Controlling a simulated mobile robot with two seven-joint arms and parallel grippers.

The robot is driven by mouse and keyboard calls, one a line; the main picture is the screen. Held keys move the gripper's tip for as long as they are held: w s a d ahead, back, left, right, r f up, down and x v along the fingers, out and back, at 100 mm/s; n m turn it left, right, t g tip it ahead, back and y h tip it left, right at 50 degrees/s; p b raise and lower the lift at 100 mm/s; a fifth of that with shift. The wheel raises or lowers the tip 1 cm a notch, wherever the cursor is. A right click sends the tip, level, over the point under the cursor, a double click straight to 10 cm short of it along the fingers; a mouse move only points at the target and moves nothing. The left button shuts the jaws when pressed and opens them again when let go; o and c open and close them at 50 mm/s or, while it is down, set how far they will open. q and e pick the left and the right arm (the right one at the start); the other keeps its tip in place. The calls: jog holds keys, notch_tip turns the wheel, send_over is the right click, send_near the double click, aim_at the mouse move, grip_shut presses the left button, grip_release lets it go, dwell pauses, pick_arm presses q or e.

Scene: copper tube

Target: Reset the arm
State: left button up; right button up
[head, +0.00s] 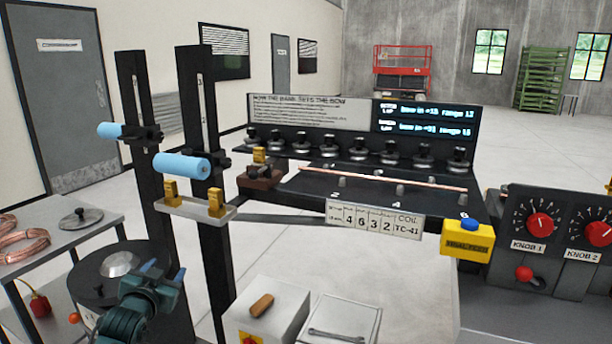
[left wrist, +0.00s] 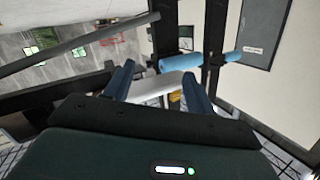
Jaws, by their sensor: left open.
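My left gripper (head: 165,271) is at the lower left of the head view, in front of the black posts and over a dark round drum (head: 95,278). Its two blue fingers are apart, and nothing shows between them. In the left wrist view the open fingers (left wrist: 158,84) point toward a pale bar and a light blue roller (left wrist: 178,62), which are beyond the tips. In the head view the light blue roller (head: 181,166) is on the nearer post, above the gripper and apart from it. My right gripper is not in view.
A copper tube (head: 420,180) lies along the black bench at centre. A yellow box with a blue button (head: 468,240) and a red-knob panel (head: 560,235) are at right. A grey side table (head: 70,225) with copper coils is at left. White boxes (head: 268,305) stand at front.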

pick_arm(q)
jog(key=s+d+f+g+h, duration=0.1)
jog(key=s+d+f+g, duration=0.1)
jog(key=s+d+f, duration=0.5)
jog(key=s+d+f+g+h, duration=0.2)
jog(key=s+d+f, duration=0.5)
jog(key=s, duration=1.1)
notch_tip(320, 180, down, 4)
jog(key=shift+s+f, duration=0.15)
jog(key=shift+f, duration=0.1)
jog(key=shift+g+h, duration=0.6)
jog(key=shift+g, duration=0.2)
jog(key=s+d, duration=0.1)
jog(key=s, duration=0.2)
jog(key=s+d, duration=0.1)
jog(key=s, duration=0.3)
jog(key=s+d+f, duration=0.1)
jog(key=s, duration=0.2)
jog(key=shift+s+d, duration=0.35)
jog(key=shift+d, duration=0.05)
